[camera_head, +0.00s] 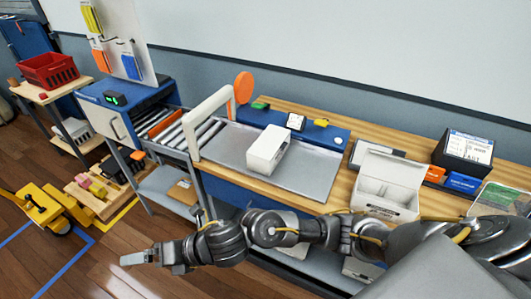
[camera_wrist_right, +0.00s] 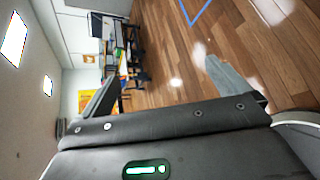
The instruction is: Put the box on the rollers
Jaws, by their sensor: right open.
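A closed white box (camera_head: 268,149) lies on a grey metal plate (camera_head: 312,172) on the bench. The rollers (camera_head: 203,133) are a row of metal bars left of the plate, under and beside a pale arch (camera_head: 206,107). My right arm reaches across the front of the bench from the right. My right gripper (camera_head: 136,257) is at lower left over the floor, well away from the box and empty. In the right wrist view its two fingers (camera_wrist_right: 160,72) stand apart with only floor and distant room between them. My left gripper is not in view.
An open white carton (camera_head: 386,184) and a dark label box (camera_head: 463,152) stand on the bench's right. A blue cabinet (camera_head: 125,117) adjoins the rollers at left. A yellow pallet truck (camera_head: 42,208) and a wooden pallet (camera_head: 103,188) are on the floor.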

